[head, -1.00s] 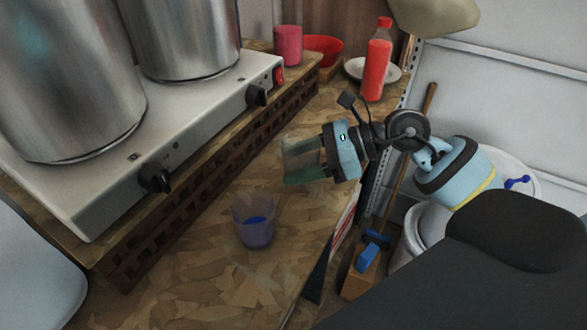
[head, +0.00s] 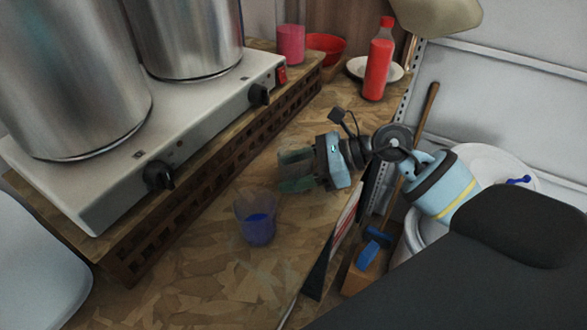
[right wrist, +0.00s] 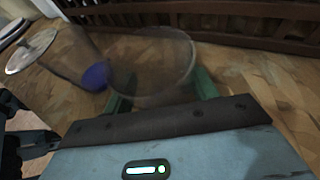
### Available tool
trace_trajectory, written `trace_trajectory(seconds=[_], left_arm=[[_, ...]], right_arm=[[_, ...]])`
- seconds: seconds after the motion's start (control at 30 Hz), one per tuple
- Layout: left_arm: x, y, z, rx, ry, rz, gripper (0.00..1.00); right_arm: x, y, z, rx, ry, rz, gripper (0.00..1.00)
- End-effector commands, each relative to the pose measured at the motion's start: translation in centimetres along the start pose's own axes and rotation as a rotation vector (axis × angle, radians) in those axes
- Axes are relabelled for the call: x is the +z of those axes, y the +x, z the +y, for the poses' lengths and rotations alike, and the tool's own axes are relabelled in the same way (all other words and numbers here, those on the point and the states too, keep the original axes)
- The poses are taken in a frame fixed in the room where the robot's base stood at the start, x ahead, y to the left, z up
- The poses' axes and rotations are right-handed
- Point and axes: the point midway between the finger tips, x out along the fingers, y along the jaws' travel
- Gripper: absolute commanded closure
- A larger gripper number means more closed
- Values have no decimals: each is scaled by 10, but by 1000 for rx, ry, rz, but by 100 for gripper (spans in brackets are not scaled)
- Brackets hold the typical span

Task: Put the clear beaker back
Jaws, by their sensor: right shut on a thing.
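My right gripper (head: 282,173) is shut on the clear beaker (head: 291,156) above the wooden counter, its green fingers around the beaker's sides. The clear beaker (right wrist: 150,65) also shows in the right wrist view, between the green fingers of the gripper (right wrist: 160,90), looking empty. I cannot tell whether its base touches the counter. A second see-through beaker with blue contents (head: 257,222) stands upright on the counter, left of and nearer than the gripper. It shows at upper left in the right wrist view (right wrist: 75,62). My left gripper is out of view.
A hotplate (head: 208,128) with two big steel pots (head: 75,80) stands on a wooden rack at left. Behind are a pink cup (head: 291,45), a red bowl (head: 326,47), a white plate (head: 398,71) and a red bottle (head: 377,65). The front counter (head: 190,280) is clear.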

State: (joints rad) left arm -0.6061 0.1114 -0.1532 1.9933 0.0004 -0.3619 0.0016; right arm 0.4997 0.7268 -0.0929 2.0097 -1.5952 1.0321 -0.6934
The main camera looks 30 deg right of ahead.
Motion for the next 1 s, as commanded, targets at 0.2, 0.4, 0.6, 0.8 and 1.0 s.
trace_trajectory(seconds=[0.2,0.4,0.6,0.8,1.0], left_arm=[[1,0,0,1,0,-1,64],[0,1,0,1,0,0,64],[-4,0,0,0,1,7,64],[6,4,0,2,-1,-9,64],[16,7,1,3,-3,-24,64]], right_arm=[[-2,1,0,1,0,0,24],[-2,1,0,1,0,0,21],[2,-2,0,-1,-1,0,21],[-3,-29,0,0,2,7,21],[-3,-67,0,0,4,6,21]])
